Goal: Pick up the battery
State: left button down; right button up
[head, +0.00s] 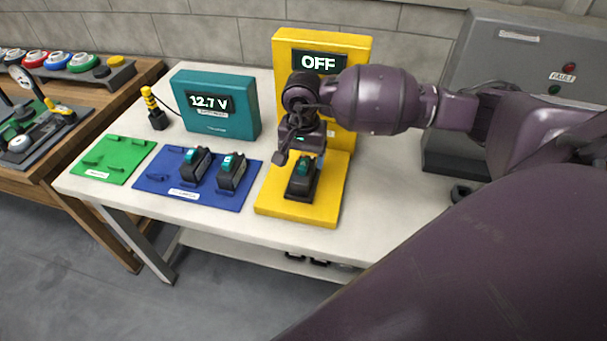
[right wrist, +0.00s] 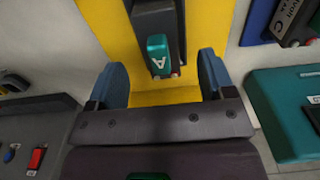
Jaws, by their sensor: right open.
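A black battery with a teal top (head: 301,181) stands on the yellow base plate (head: 328,197) of the yellow unit. In the right wrist view its teal part, marked A (right wrist: 158,56), shows between my two fingers. My right gripper (head: 299,156) is open just above and behind this battery, with a finger to either side in the wrist view and gaps between. Two similar batteries stand on the blue mat, one at left (head: 195,163) and one at right (head: 232,171). My left gripper is not in view.
The yellow unit's display (head: 320,62) reads OFF. A teal meter (head: 215,105) reading 12.7 V stands behind the blue mat (head: 165,182). An empty green mat (head: 115,158) lies at left. A grey cabinet (head: 500,60) stands at right. White table (head: 385,205) is clear right of the yellow plate.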

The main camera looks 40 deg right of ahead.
aim_at(304, 162)
jog(key=shift+w+d+f, duration=0.1)
jog(key=shift+d+f, duration=0.05)
jog(key=shift+f, duration=1.2)
jog(key=shift+w+d+f, duration=0.1)
jog(key=shift+d+f, duration=0.05)
jog(key=shift+f, duration=1.2)
jog(key=shift+r, duration=0.1)
grip_shut()
